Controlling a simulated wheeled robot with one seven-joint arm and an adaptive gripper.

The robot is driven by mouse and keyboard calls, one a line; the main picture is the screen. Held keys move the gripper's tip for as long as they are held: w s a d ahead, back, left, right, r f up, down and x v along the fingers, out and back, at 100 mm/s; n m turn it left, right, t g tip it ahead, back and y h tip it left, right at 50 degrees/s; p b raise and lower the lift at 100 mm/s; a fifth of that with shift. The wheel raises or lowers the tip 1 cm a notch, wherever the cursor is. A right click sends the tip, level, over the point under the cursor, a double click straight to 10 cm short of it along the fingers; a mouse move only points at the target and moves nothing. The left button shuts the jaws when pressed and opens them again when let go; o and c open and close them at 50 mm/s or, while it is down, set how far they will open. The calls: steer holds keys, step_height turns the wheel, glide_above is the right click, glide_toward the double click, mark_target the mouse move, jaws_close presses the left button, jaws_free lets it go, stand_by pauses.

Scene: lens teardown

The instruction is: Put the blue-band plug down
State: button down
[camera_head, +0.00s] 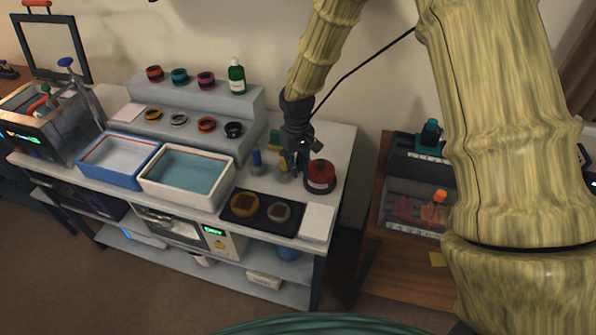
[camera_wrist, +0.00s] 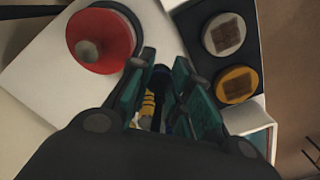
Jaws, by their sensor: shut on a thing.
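My gripper (camera_head: 301,162) is over the right part of the bench, just left of the red round container (camera_head: 320,178). In the wrist view its teal fingers (camera_wrist: 163,92) are shut on a narrow dark piece (camera_wrist: 160,78), taken as the blue-band plug; its band is not clear. A yellow-banded piece (camera_wrist: 148,106) shows between the fingers, further down; in the head view a yellow piece (camera_head: 283,162) stands beside my gripper. A blue-topped piece (camera_head: 256,158) stands left of it. Whether the held plug touches the bench is hidden.
A black tray (camera_head: 234,216) holds a gold and a grey round part. A white pad (camera_head: 317,222) lies to its right. A white-rimmed basin (camera_head: 190,200) and a blue basin (camera_head: 88,165) stand left. A stepped shelf (camera_head: 205,100) with several rings and a green bottle (camera_head: 237,76) is behind.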

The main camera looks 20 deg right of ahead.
mark_target(297, 193)
steer(key=shift+f+p, duration=1.7)
steer(key=shift+f, duration=3.45)
steer(key=shift+f, duration=0.15)
steer(key=c, duration=1.6)
jaws_free()
